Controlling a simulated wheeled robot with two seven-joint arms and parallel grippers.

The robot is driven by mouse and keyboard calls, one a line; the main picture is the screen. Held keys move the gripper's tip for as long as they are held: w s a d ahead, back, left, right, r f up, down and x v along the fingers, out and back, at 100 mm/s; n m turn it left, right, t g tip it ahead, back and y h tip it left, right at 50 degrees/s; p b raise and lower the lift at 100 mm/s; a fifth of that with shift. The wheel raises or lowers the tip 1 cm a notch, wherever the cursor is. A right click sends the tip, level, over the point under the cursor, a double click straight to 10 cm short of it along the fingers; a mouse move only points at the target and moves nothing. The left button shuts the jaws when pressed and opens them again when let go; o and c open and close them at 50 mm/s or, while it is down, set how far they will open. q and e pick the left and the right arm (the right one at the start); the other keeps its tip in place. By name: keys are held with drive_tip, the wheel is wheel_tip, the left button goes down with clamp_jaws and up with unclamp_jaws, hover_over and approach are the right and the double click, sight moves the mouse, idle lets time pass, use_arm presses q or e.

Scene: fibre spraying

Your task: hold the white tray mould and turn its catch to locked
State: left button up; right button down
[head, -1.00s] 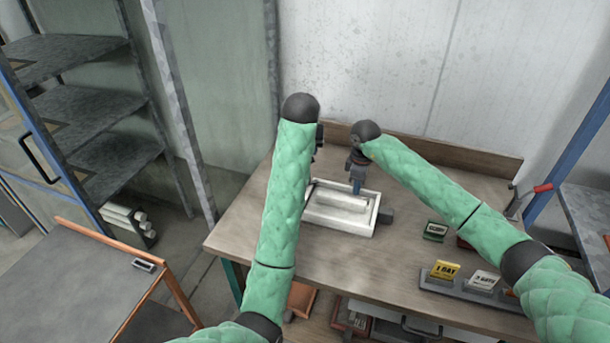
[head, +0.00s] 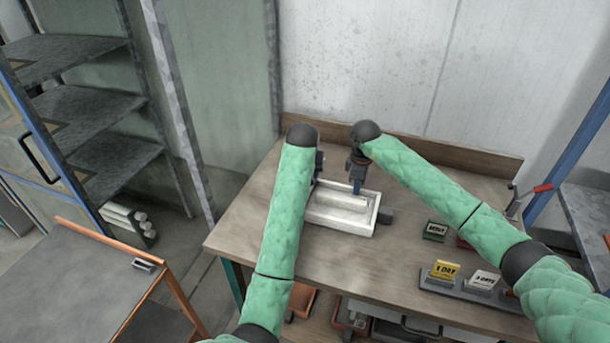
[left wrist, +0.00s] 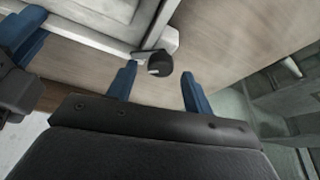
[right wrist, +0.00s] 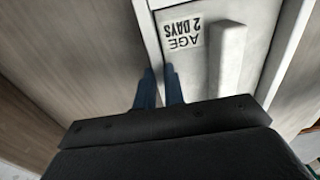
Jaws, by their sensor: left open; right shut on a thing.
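The white tray mould (head: 345,229) lies on the bench below both arms. A paper label reading "AGE 2 DAYS" (right wrist: 190,33) is on it in the right wrist view. My right gripper (head: 357,187) is shut on the mould's far rim; its blue fingers (right wrist: 160,82) pinch the wall. The catch, a dark round knob (left wrist: 158,64) on a pale bar, is at the mould's edge. My left gripper (left wrist: 158,88) is open, its fingers either side of the knob's line, the knob just beyond the tips and apart from them. In the head view my left arm mostly hides that gripper.
A dark block (head: 386,215) sits at the mould's right side. A rack with a yellow "1 DAY" card (head: 445,270) and other cards stands at the bench's right front. A green-edged card block (head: 436,231) lies behind it. The bench's left front (head: 235,240) is clear.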

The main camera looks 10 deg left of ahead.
use_arm(q)
drive_tip(key=shift+w+f, duration=0.25)
drive_tip(key=shift+f, duration=0.45)
drive_tip(key=shift+c, duration=0.4)
drive_tip(key=c, duration=0.9)
drive_tip(key=shift+m, duration=0.3)
drive_tip(key=m+h, duration=0.1)
drive_tip(key=m, duration=0.2)
drive_tip(key=shift+a+m+h, duration=0.15)
drive_tip(key=shift+m+h, duration=0.15)
drive_tip(key=shift+w+m+g+h, duration=0.1)
drive_tip(key=shift+m+g+h, duration=0.35)
drive_tip(key=shift+m, duration=1.05)
